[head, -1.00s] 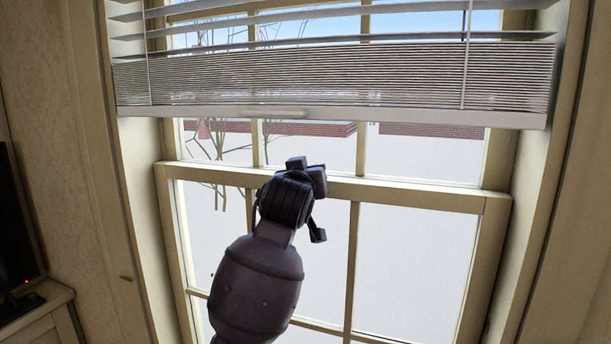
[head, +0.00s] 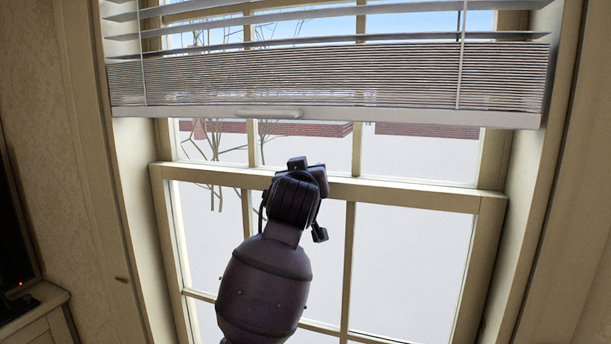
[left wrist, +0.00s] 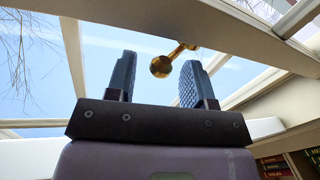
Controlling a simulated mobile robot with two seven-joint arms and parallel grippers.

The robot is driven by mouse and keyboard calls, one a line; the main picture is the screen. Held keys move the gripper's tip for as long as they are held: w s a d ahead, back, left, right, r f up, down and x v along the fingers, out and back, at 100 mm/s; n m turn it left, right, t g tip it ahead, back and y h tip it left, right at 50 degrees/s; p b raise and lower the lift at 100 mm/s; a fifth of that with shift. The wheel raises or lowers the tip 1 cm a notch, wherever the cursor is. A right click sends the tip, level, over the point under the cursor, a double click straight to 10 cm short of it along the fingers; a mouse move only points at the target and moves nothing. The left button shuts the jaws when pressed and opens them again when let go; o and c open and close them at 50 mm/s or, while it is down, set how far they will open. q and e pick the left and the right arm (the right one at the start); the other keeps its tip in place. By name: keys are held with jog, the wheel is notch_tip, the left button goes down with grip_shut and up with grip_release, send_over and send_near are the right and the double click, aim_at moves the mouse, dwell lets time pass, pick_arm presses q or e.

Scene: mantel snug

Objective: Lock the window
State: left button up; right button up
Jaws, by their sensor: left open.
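The window's cream meeting rail (head: 410,193) runs across the middle of the head view, with glass panes above and below. A brass window lock with a round knob (left wrist: 160,67) shows in the left wrist view; its arm reaches up and right toward the frame. In the head view the lock is hidden behind my arm. My left gripper (left wrist: 158,82) is open and empty, its two dark fingers apart. The knob appears in the gap near the fingertips, and I cannot tell whether it touches a finger. My right gripper is not in view.
A partly raised blind (head: 325,80) hangs over the upper window, its bottom bar above my wrist. The deep window frame (head: 545,190) stands at both sides. A cabinet (head: 35,320) with a dark screen is at the far left. Books (left wrist: 285,165) show at lower right in the wrist view.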

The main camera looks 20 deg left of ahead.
pick_arm(q)
jog(key=s+d+b, duration=0.2)
jog(key=s, duration=0.8)
jog(key=shift+s, duration=0.35)
